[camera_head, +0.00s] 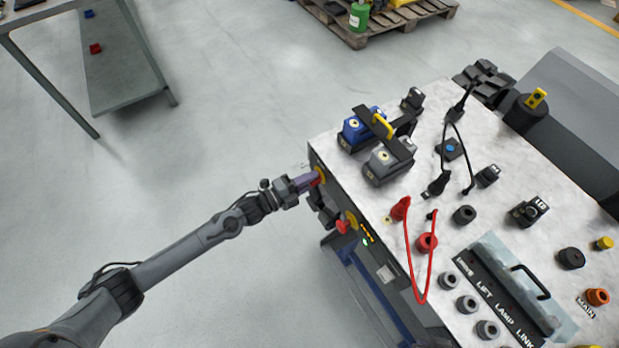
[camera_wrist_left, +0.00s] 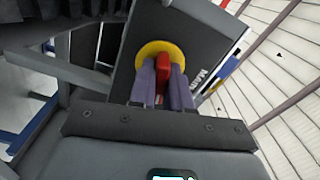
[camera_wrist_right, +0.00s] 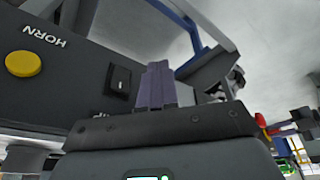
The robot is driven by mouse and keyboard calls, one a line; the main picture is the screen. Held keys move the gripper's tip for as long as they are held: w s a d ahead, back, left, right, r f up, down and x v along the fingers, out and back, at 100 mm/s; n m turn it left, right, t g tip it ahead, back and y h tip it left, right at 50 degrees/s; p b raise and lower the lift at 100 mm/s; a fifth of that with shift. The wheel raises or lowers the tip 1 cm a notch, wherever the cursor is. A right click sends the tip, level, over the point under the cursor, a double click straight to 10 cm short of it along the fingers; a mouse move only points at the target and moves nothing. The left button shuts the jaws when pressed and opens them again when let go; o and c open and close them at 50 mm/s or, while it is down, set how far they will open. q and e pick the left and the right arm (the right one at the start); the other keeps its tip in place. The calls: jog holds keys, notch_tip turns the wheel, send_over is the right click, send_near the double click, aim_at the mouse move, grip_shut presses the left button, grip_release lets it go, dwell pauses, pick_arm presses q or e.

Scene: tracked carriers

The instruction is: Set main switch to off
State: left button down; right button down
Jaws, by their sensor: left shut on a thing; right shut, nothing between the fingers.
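The main switch is a red handle (camera_wrist_left: 163,72) on a round yellow plate on the dark side panel, with white lettering beside it that seems to read MAIN. My left gripper (camera_wrist_left: 162,88) is shut on the red handle, its purple fingers on either side. The handle points roughly up and down in the left wrist view.
The cart top (camera_head: 350,190) holds battery-like blocks, cables and several knobs. The right wrist view shows a yellow HORN button (camera_wrist_right: 22,63) and a black rocker (camera_wrist_right: 122,78). Floor left of the cart is clear.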

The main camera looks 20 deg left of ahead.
pick_arm(q)
jog(key=n+p, duration=0.1)
jog(key=n, duration=0.2)
jog(key=shift+r+n, duration=0.1)
jog(key=shift+n, duration=0.3)
jog(key=n+p, duration=0.2)
jog(key=n, duration=0.1)
jog(key=shift+n, duration=0.3)
jog(key=n+p, duration=0.1)
jog(key=n, duration=0.2)
jog(key=shift+n, duration=0.4)
jog(key=shift+n+p, duration=0.6)
jog(key=shift+n, duration=1.3)
jog(key=c, duration=1.2)
grip_release()
jog(key=shift+o, duration=0.2)
